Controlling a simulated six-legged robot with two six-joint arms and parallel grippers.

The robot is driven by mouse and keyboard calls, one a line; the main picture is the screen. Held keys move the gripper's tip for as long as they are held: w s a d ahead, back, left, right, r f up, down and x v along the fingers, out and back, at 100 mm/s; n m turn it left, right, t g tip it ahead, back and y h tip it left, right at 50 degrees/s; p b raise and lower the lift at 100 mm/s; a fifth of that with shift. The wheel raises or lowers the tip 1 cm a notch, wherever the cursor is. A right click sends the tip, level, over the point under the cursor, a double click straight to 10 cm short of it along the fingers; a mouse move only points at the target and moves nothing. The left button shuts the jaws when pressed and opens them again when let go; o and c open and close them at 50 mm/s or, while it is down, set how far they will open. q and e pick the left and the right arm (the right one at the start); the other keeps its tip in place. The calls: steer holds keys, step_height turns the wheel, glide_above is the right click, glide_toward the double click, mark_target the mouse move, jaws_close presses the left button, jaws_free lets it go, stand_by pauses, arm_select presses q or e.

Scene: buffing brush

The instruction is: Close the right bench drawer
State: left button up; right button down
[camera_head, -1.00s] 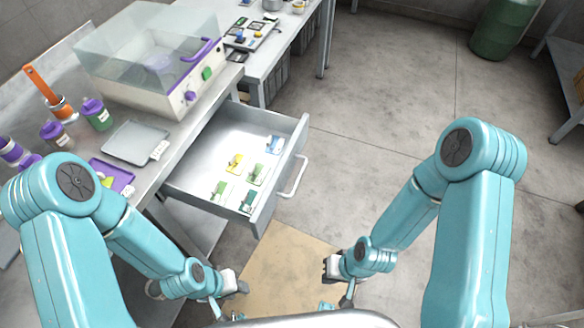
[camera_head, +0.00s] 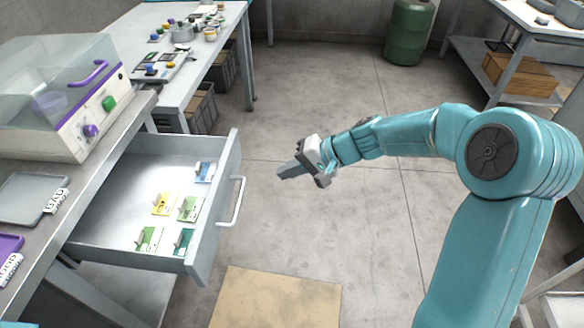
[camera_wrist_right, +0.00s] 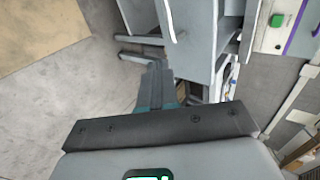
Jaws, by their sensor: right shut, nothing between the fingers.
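The bench drawer (camera_head: 206,225) is pulled far out of the grey bench (camera_head: 62,200) in the head view. Its grey front carries a pale bar handle (camera_head: 239,203). Several small green, yellow and blue cards lie inside on the drawer floor. My right gripper (camera_head: 284,173) is shut and empty, to the right of the handle and apart from it. In the right wrist view the shut fingers (camera_wrist_right: 155,85) show at the middle, with the drawer front (camera_wrist_right: 198,35) beyond them. My left gripper is out of view.
A clear-lidded machine (camera_head: 68,100) and a grey tray (camera_head: 28,195) stand on the bench. A second table (camera_head: 190,75) with small parts is behind. A tan mat (camera_head: 275,300) lies on the floor. The floor right of the drawer is clear.

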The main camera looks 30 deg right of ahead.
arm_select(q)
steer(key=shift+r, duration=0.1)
arm_select(e)
steer(key=r+x, duration=0.1)
steer(key=x, duration=0.7)
steer(key=shift+w+a, duration=0.55)
